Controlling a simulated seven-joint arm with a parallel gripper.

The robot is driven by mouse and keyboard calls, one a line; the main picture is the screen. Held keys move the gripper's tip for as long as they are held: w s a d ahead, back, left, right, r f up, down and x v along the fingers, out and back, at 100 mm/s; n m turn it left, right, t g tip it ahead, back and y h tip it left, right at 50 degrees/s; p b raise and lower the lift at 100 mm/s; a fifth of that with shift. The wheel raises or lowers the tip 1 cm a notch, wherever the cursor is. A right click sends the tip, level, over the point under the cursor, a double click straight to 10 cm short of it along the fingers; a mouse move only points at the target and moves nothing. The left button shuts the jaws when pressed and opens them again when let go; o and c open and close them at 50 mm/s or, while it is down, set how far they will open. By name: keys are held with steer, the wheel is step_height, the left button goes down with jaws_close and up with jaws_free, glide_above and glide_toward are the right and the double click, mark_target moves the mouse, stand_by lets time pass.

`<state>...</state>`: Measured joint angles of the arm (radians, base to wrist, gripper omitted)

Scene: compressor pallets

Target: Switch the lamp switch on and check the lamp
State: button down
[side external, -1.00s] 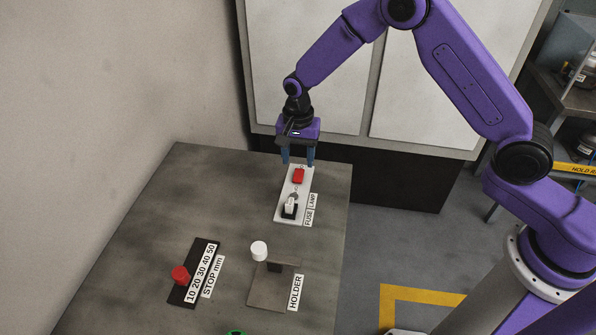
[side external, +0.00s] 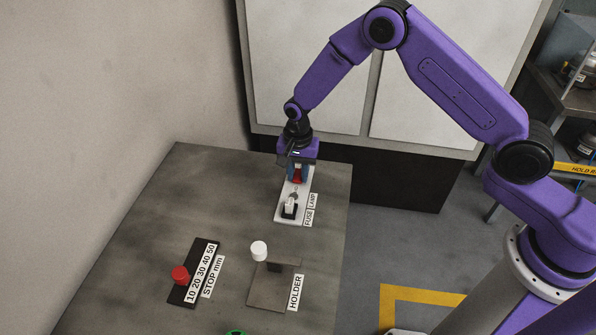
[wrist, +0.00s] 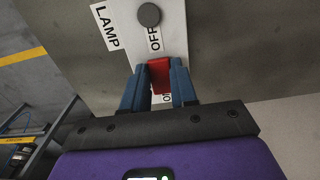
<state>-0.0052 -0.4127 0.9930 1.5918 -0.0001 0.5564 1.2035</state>
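The red switch (side external: 297,180) stands on a white plate (side external: 281,217) labelled FUSE and LAMP. My gripper (side external: 297,177) is lowered over it, with a blue finger on each side. In the wrist view, the fingertips (wrist: 159,78) appear closed against both sides of the red switch (wrist: 159,74). An OFF label (wrist: 154,38) lies beyond the switch; another label, partly hidden, shows between the fingers. A dark grey round cap (wrist: 149,15), possibly the lamp, shows no glow beside the LAMP label (wrist: 106,26).
A white and black part (side external: 290,208) sits at the plate's near end. A holder (side external: 268,293) with a white knob and a STOP mm scale (side external: 194,286) with a red knob stand nearer the camera. The table's left side is clear.

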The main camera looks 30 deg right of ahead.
steer(key=shift+w+d+g+y, duration=0.1)
steer(key=shift+d+g+y, duration=0.05)
steer(key=shift+g+y, duration=0.35)
steer(key=c, duration=0.9)
jaws_free()
steer(key=r, duration=0.5)
steer(key=w+d+r, duration=0.1)
steer(key=r, duration=1.1)
steer(key=shift+w+d+r, duration=0.2)
steer(key=shift+w+d, duration=0.1)
